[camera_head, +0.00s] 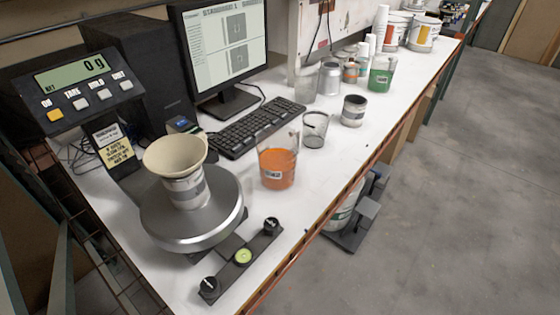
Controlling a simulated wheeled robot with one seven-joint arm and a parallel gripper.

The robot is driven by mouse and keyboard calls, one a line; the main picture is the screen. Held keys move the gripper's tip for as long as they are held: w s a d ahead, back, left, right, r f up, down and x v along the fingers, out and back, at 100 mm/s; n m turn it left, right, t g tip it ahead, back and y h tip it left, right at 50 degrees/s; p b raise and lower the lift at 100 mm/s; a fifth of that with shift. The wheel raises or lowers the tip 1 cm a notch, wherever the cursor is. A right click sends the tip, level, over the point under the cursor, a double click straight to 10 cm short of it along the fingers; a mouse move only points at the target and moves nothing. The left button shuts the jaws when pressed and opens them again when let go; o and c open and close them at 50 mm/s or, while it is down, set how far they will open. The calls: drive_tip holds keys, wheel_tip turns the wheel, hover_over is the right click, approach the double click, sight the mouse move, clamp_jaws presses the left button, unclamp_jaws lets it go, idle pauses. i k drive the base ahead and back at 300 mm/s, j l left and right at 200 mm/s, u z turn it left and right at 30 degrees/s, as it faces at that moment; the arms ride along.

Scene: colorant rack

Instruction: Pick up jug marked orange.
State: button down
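A clear jug with orange contents (278,165) and a small label on its front stands upright on the white bench, right of the scale and in front of the keyboard. I cannot read the label's text. Another clear jug, with green contents (381,75), stands farther back on the bench. My gripper is not in view, and nothing is seen touching the orange jug.
The scale (192,225) bears a can with a cream funnel (174,154). An empty dark-rimmed cup (316,128) stands close behind the orange jug. The keyboard (255,128) and monitor (222,45) are behind. Bare bench (330,165) lies to the jug's right.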

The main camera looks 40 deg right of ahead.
sight(278, 147)
drive_tip(key=k+l+u, duration=0.35)
drive_tip(key=l+u, duration=0.2)
drive_tip(key=l, duration=0.15)
drive_tip(key=k+l+u, duration=0.25)
drive_tip(key=i+l, duration=0.05)
